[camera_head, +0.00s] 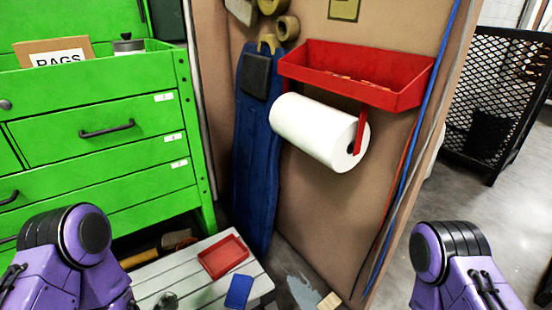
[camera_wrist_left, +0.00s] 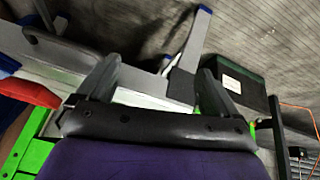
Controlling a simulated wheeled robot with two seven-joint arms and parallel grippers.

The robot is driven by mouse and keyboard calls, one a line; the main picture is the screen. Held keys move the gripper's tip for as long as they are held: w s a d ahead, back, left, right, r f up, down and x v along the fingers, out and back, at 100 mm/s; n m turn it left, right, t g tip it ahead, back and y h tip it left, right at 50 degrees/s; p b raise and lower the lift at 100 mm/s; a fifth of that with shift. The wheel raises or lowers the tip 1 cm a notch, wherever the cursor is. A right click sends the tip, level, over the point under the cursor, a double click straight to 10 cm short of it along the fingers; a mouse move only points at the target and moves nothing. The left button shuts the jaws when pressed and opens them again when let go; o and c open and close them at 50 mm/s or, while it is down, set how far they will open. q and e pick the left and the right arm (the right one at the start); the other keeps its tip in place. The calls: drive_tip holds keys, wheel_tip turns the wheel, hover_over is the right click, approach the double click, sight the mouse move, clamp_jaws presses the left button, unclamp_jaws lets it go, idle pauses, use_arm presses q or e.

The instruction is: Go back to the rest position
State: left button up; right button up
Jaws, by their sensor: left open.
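My left gripper (camera_wrist_left: 158,85) shows in the left wrist view with its two grey fingers spread apart. Nothing is between the fingers; behind them are a pale bench and a grey floor. In the head view my purple left arm (camera_head: 70,250) is at the lower left and my purple right arm (camera_head: 455,265) at the lower right. Both arms are bent low at the frame's bottom edge. My right gripper is below the head view and hidden.
A green drawer cabinet (camera_head: 95,135) stands at left. A pale slatted bench (camera_head: 190,275) holds a red tray (camera_head: 223,256) and a blue item (camera_head: 238,291). A red shelf (camera_head: 355,75) and a white paper roll (camera_head: 315,130) hang on the brown panel.

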use_arm(q)
drive_tip(key=s+a+f+m+g, duration=0.1)
drive_tip(key=s+a+f+m, duration=0.15)
drive_tip(key=s+a, duration=0.35)
wheel_tip(320, 180, up, 20)
drive_tip(key=s+d+p, duration=0.1)
drive_tip(key=p, duration=1.9)
drive_tip(key=shift+r+y, duration=0.25)
drive_tip(key=shift+y, duration=0.05)
drive_tip(key=shift+s+d, duration=0.1)
